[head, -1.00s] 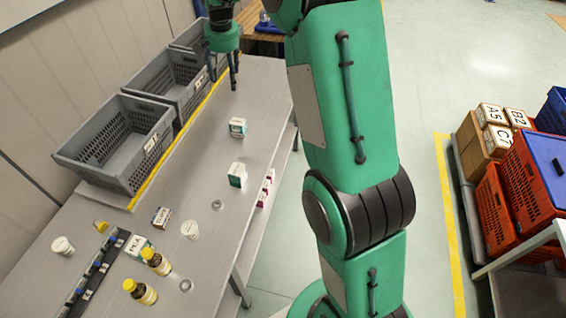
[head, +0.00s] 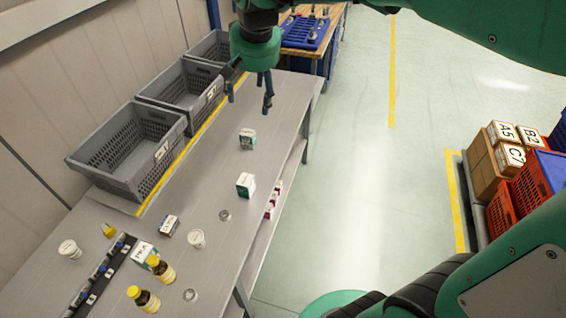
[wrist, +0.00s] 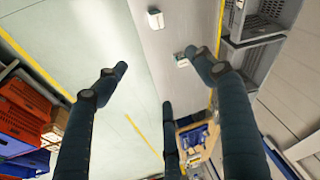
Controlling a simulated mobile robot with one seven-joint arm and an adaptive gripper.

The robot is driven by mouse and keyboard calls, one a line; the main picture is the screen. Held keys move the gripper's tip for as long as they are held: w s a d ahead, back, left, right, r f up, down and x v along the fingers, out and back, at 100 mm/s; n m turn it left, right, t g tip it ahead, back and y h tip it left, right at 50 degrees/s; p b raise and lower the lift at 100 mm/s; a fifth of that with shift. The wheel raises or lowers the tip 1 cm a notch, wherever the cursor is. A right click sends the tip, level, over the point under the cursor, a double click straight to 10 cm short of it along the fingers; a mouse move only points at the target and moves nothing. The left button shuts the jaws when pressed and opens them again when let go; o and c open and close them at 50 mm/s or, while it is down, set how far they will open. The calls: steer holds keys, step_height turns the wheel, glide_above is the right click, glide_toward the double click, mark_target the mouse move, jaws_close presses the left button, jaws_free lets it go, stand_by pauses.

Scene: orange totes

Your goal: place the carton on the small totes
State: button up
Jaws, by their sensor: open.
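I cannot tell which carton or totes are the task's. My gripper (head: 252,98) is open and empty over the far part of the grey table, well away from the cartons; its three fingers show in the wrist view (wrist: 158,76).
The grey table (head: 195,245) carries small white-green boxes (head: 245,184), yellow-capped bottles (head: 160,268) and grey crates (head: 120,178) along the wall. A wooden bench (head: 330,25) stands beyond. Open floor (head: 370,180) lies between table and cartons.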

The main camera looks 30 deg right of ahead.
steer(key=s+a+f+n+t, duration=0.1)
steer(key=s+f, duration=0.1)
steer(key=s, duration=1)
steer(key=s+a+f+n, duration=0.1)
steer(key=s+f+n, duration=0.1)
steer(key=s, duration=1.1)
steer(key=shift+a+f+t, duration=0.25)
steer(key=shift+t, duration=0.15)
step_height(320, 180, down, 8)
steer(key=b, duration=0.8)
